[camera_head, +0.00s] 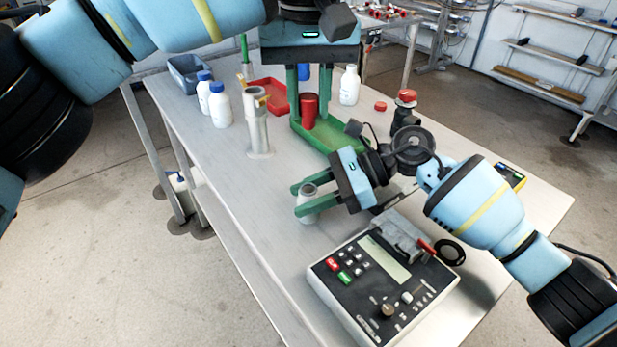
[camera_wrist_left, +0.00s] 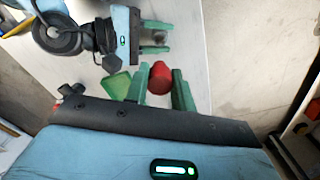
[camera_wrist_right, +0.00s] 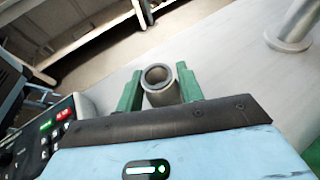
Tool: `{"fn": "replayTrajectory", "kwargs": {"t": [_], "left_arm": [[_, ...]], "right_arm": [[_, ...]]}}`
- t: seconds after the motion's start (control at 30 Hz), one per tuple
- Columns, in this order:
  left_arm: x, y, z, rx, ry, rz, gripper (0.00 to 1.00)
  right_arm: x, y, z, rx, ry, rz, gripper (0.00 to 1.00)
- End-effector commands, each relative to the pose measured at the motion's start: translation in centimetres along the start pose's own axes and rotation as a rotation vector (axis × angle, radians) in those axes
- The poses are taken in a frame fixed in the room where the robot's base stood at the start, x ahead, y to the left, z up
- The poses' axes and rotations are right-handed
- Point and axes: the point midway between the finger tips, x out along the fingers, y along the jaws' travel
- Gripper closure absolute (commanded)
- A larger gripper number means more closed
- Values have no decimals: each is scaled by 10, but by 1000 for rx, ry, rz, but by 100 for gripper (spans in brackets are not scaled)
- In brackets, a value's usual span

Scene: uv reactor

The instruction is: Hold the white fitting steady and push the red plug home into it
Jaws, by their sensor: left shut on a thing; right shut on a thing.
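The red plug (camera_head: 309,112) is between the green fingers of my left gripper (camera_head: 308,120), which is shut on it, above the table. It also shows in the left wrist view (camera_wrist_left: 160,78). My right gripper (camera_head: 306,199) is shut on the white fitting (camera_head: 308,196), a short greyish-white tube. In the right wrist view the fitting (camera_wrist_right: 158,82) shows a hollow open end between the fingers. The plug and the fitting are apart; in the head view the plug is farther back than the fitting.
A control box (camera_head: 385,285) stands at the front right. A green tray (camera_head: 350,150) and a red tray (camera_head: 264,96) lie behind. A metal post (camera_head: 257,128) stands left, near white bottles (camera_head: 219,105) and a blue-grey bin (camera_head: 188,76). The left front of the table is bare.

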Motion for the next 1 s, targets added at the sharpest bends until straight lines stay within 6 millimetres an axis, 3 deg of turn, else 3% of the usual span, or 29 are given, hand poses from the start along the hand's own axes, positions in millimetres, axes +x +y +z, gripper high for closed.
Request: {"fn": "replayTrajectory", "kwargs": {"t": [0.1,0.27,0.73,1.0], "left_arm": [[26,-1,0,83,-5,-3,96],[49,-1,1,175,-4,-2,96],[52,0,2,191,-4,1,96],[72,-1,2,191,-5,-1,96]], "right_arm": [[0,0,0,0,0,0,86],[0,0,0,0,0,0,86],[0,0,0,0,0,0,86],[0,0,0,0,-1,0,86]]}}
